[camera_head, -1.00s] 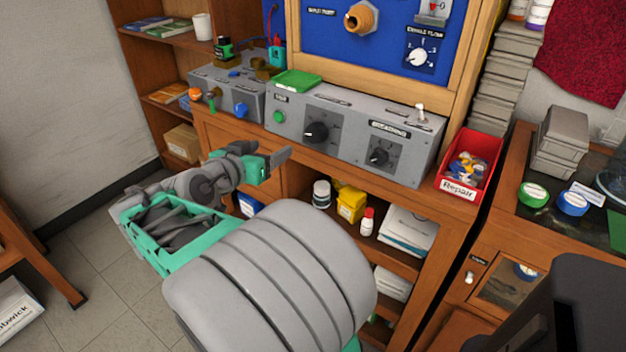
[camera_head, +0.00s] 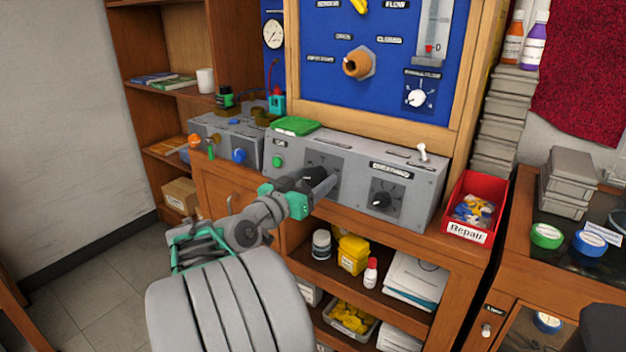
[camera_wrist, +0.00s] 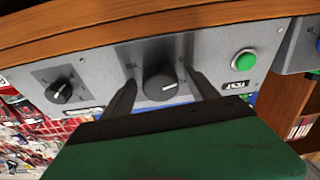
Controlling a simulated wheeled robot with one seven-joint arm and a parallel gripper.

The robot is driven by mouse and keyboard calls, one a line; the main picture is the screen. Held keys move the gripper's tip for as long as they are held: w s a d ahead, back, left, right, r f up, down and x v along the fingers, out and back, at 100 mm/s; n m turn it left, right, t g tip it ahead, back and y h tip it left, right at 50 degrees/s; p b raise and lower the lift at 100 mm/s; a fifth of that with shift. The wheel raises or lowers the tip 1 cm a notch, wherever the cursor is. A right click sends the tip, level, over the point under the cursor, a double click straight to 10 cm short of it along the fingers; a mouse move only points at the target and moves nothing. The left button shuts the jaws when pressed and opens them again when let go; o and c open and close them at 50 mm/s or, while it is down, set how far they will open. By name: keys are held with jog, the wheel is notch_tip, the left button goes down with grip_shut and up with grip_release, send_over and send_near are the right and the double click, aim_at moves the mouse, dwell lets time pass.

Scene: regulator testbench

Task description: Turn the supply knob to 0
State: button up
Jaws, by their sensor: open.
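The grey control box (camera_head: 350,150) on the bench carries two black knobs. The left, larger knob (camera_head: 316,174) is partly hidden by my gripper (camera_head: 326,187) in the head view. In the wrist view this larger knob (camera_wrist: 160,84) sits between my two open fingers (camera_wrist: 158,95), with a gap on each side, and its white pointer mark shows. The smaller black knob (camera_head: 383,199) is to its right in the head view and shows at the left in the wrist view (camera_wrist: 60,92). The label above the larger knob is unreadable, so I cannot tell which is the supply knob.
A green button (camera_head: 278,161) is left of the larger knob, and a toggle switch (camera_head: 422,152) stands at the box's right end. A red Repair bin (camera_head: 472,211) is to the right. Open shelves with a yellow container (camera_head: 353,254) lie below.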

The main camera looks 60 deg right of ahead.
jog(key=shift+c, duration=0.6)
jog(key=c, duration=1.2)
jog(key=shift+r+n+p, duration=0.25)
jog(key=shift+n+p, duration=0.6)
jog(key=shift+n, duration=0.05)
jog(key=shift+c, duration=0.2)
jog(key=shift+n+t+p, duration=0.4)
jog(key=shift+n, duration=0.2)
jog(key=shift+f+n, duration=0.3)
jog(key=o, duration=1.4)
jog(key=shift+c, duration=0.2)
